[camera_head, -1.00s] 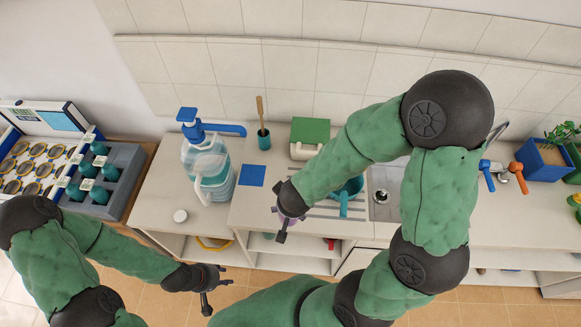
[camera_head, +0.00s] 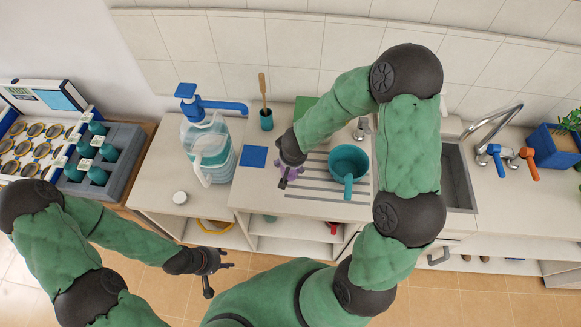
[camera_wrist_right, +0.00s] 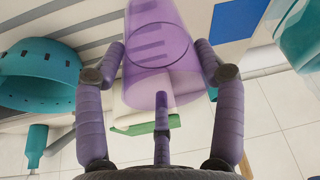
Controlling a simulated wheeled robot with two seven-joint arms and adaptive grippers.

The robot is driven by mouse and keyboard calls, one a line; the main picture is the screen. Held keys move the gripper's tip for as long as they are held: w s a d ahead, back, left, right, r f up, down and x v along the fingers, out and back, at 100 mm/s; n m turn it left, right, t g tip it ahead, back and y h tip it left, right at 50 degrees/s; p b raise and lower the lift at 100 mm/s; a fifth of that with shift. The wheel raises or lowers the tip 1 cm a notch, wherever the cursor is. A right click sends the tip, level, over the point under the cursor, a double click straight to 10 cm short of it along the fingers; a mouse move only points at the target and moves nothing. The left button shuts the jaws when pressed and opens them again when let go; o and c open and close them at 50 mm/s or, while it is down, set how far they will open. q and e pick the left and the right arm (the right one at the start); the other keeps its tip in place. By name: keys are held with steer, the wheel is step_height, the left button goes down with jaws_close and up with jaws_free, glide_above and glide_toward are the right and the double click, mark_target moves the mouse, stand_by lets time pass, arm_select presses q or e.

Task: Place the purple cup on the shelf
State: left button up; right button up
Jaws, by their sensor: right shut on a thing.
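The translucent purple cup (camera_wrist_right: 165,65) fills the top middle of the right wrist view, between the fingers of my right gripper (camera_wrist_right: 160,85), which is shut on it. In the head view my right gripper (camera_head: 287,176) hangs over the left part of the counter, beside the teal pot; the cup is mostly hidden there by the gripper. The shelf (camera_head: 292,229) is in the open cabinet below the counter's front edge. My left gripper (camera_head: 215,272) is open and empty, low in front of the cabinet.
The teal pot (camera_head: 348,164) stands on the counter right of my right gripper. A red item (camera_head: 334,228) is in the cabinet.

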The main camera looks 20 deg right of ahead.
steer(key=shift+w+d+f, duration=0.1)
steer(key=shift+w+f, duration=0.1)
steer(key=shift+f, duration=0.1)
steer(key=b+x, duration=0.2)
steer(key=x, duration=0.1)
steer(key=shift+s+f, duration=0.1)
steer(key=shift+s, duration=0.15)
steer(key=shift+f+b, duration=0.25)
steer(key=shift+b, duration=0.15)
steer(key=shift+f, duration=0.15)
steer(key=o, duration=0.9)
steer(key=shift+o, duration=0.2)
